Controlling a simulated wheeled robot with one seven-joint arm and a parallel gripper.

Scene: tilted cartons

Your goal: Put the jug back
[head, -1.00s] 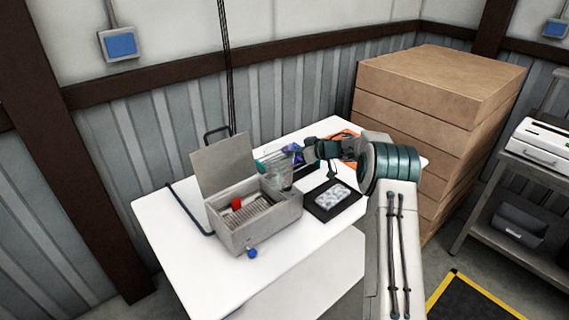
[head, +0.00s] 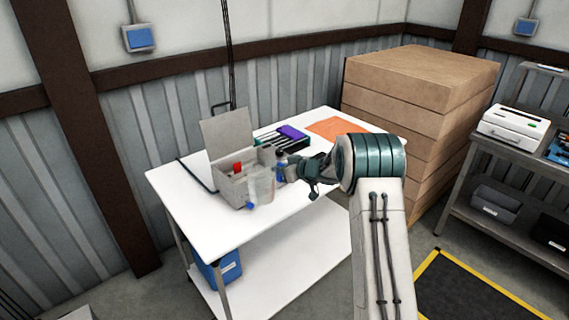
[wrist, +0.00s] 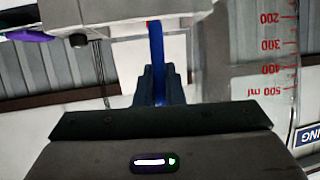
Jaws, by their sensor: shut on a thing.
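The clear jug (head: 261,186) with red volume marks is in the head view, in front of the right side of the open grey box (head: 231,190). It also fills the right of the wrist view (wrist: 255,85), its marks upside down. My gripper (head: 286,172) is at the jug's right side. In the wrist view a blue strip (wrist: 157,50), seemingly the jug's handle, runs between my fingers (wrist: 160,90), which are shut on it. The jug looks upright. Whether its base touches the white table (head: 222,226) I cannot tell.
The grey box's lid is raised, with a red item (head: 238,167) inside. A black rack with a purple item (head: 291,132) and an orange sheet (head: 330,128) lie at the back of the table. Stacked cartons (head: 415,85) stand behind right. The table's front left is clear.

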